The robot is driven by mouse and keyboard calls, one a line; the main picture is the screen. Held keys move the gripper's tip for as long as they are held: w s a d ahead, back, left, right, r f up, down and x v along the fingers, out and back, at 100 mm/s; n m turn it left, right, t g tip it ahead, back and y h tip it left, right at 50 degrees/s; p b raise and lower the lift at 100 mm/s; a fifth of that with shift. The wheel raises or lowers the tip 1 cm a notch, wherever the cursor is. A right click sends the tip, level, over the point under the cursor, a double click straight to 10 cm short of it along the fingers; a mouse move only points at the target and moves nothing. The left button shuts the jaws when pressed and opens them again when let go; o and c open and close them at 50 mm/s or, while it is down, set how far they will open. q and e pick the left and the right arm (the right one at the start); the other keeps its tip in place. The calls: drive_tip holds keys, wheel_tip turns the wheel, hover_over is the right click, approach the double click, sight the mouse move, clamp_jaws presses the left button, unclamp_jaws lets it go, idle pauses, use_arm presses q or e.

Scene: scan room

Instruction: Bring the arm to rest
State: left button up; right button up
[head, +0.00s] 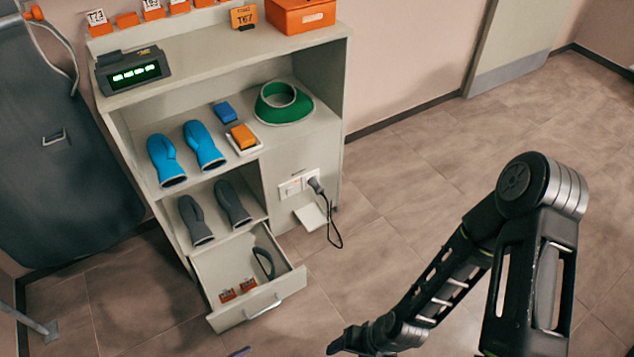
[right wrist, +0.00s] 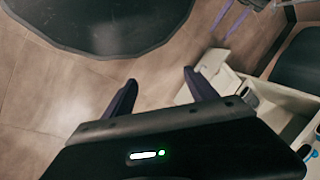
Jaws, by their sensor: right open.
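My right arm (head: 490,230) comes in from the right in the head view, bent at the elbow. It reaches down and left to a dark hand at the bottom edge, in front of the cabinet. In the right wrist view my right gripper (right wrist: 160,92) shows two dark fingers apart with only floor between them. It is open and empty.
A shelf cabinet (head: 232,52) stands left of the arm. Its bottom drawer (head: 245,314) is pulled out, holding orange tags and a dark curved item. Floor (head: 400,195) right of the cabinet is clear.

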use_arm(q)
drive_tip(key=s+d+f+m+g+y+b, duration=0.1)
drive_tip(key=s+d+f+m+g+b, duration=0.25)
drive_tip(key=s+g, duration=0.2)
drive_tip(key=s+d+f+m+g+y+b, duration=0.1)
drive_tip(key=s+d+f+m+g+b, duration=0.15)
drive_tip(key=s+g+b, duration=0.3)
drive_tip(key=w+d+m+t+y+b, duration=0.2)
drive_tip(key=w+d+m+y+b, duration=0.25)
drive_tip(key=w+m+b, duration=0.75)
wheel_tip(320, 180, up, 28)
drive_tip(key=s+d+n+p, duration=0.1)
drive_tip(key=s+d+p, duration=0.1)
drive_tip(key=p, duration=2.5)
drive_tip(key=shift+s+d+f+h, duration=0.15)
drive_tip(key=shift+s+d+h, duration=0.15)
drive_tip(key=shift+h, duration=0.15)
